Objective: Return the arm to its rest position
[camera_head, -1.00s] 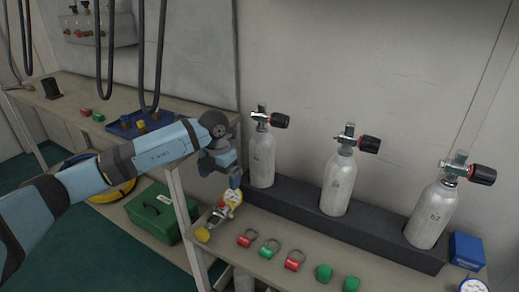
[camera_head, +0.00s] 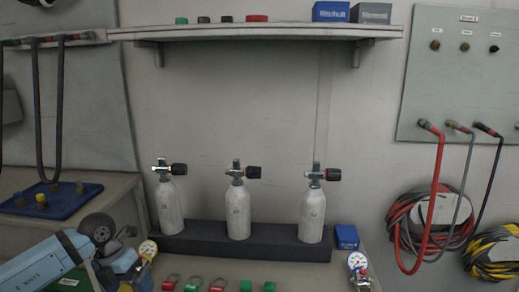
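My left arm comes in at the lower left corner, blue with dark joints. Its gripper (camera_head: 125,267) is at the bottom left, just left of a white-faced gauge with a yellow rim (camera_head: 148,249) on the bench. The fingers are small and partly hidden, so I cannot tell whether they are open or shut, or whether they touch the gauge. My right gripper is not in view.
Three grey cylinders (camera_head: 170,207) stand upright in a dark rack (camera_head: 270,245). Red and green tags (camera_head: 193,284) lie in front. A second gauge (camera_head: 357,261) and a blue box (camera_head: 346,237) are at the right. A shelf (camera_head: 260,33) runs above; hoses (camera_head: 432,190) hang at the right.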

